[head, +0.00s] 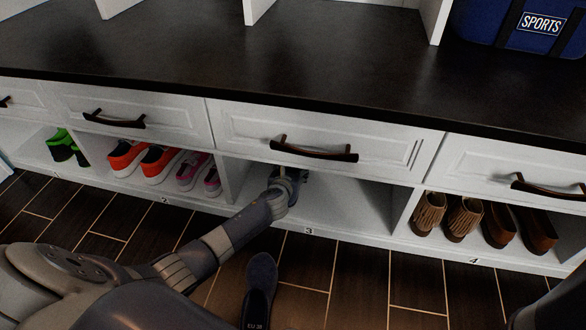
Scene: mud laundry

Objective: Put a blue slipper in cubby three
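A dark blue slipper (260,287) lies on the floor in front of the cubbies, with "EU 38" marked near its lower end. Cubby three (345,203) is the open space above the label 3. My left arm reaches from the lower left into the left part of this cubby. My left gripper (290,175) is inside, near the cubby's left divider and under the drawer. Its fingers are small, dark and mostly hidden by the wrist, so I cannot tell whether they hold anything. My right gripper is not in view.
Cubby two holds orange-red shoes (143,158) and pink shoes (198,173). Cubby four holds tan fringed shoes (445,215) and brown shoes (518,226). Green shoes (67,147) stand at the far left. Drawer handles (313,150) stick out above the cubbies. The right side of cubby three is clear.

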